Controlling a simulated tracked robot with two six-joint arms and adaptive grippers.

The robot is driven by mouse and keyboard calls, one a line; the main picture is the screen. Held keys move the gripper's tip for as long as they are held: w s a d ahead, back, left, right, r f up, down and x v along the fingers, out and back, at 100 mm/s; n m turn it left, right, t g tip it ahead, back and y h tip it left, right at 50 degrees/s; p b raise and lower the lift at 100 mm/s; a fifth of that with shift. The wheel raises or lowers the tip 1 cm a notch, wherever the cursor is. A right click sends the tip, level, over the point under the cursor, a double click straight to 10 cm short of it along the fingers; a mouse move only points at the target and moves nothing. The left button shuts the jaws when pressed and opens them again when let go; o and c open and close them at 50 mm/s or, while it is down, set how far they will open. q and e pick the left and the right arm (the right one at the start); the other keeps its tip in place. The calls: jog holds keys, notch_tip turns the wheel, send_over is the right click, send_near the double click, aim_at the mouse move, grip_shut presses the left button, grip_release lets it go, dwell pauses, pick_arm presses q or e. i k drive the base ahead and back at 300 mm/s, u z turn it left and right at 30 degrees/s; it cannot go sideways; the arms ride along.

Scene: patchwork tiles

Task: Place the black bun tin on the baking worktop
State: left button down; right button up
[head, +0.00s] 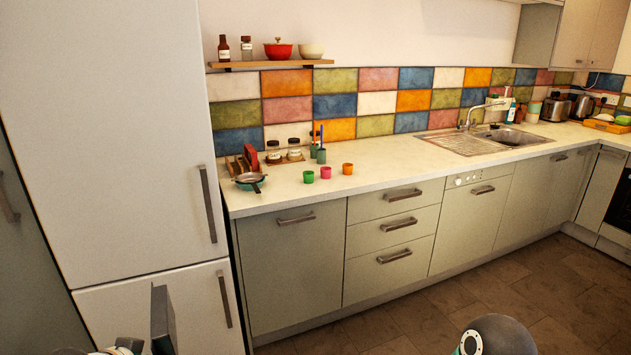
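I cannot make out a black bun tin for certain. A flat dark grey panel (162,320) stands upright at the bottom left, beside white and teal parts of my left arm. I cannot tell whether it is the tin seen on edge. The pale worktop (400,172) runs along the tiled wall, above grey-green cupboards and drawers; I cannot tell which part is the baking one. My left gripper's fingers do not show. A dark rounded part of my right arm shows at the bottom right; its gripper is out of view.
A small pan (250,182), jars (274,152) and several coloured cups (325,173) stand on the left worktop. Clear surface lies between the orange cup (347,169) and the sink (487,140). A tall white fridge (110,130) bounds the left. Brown floor (480,290) is open in front.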

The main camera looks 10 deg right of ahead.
aim_at(394, 167)
jog(key=z, duration=0.65)
jog(key=i, duration=1.6)
